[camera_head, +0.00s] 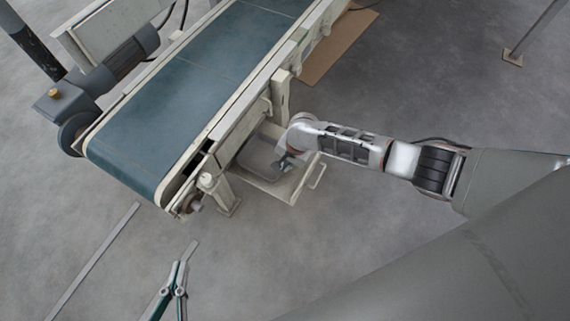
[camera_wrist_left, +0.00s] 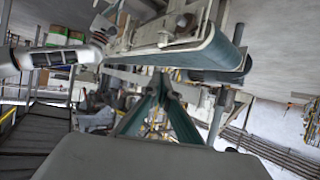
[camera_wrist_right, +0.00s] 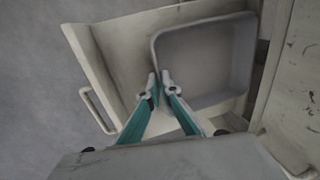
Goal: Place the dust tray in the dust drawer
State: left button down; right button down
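The dust tray (camera_wrist_right: 205,62) is a grey, shallow, round-cornered tray; it also shows in the head view (camera_head: 260,157). It lies within the cream dust drawer (camera_wrist_right: 108,58), which is pulled out from under the conveyor, with its handle (camera_head: 316,172) outward. Whether the tray rests flat on the drawer floor I cannot tell. My right gripper (camera_wrist_right: 160,83) is shut on the tray's near rim at the handle side, one finger on each side of the wall. In the head view its fingers (camera_head: 284,163) are partly hidden. My left gripper (camera_head: 182,264) is shut and empty, away from the drawer.
The conveyor with its green belt (camera_head: 190,85) stands above and left of the drawer. A frame leg (camera_head: 222,194) is beside the drawer. A motor (camera_head: 125,62) is on the conveyor's far side. The floor in front of the drawer is clear.

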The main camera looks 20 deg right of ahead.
jog(key=shift+f, duration=0.15)
pick_arm(q)
jog(key=shift+s+f, duration=0.1)
jog(key=shift+f, duration=0.1)
pick_arm(e)
jog(key=c, duration=2.3)
grip_release()
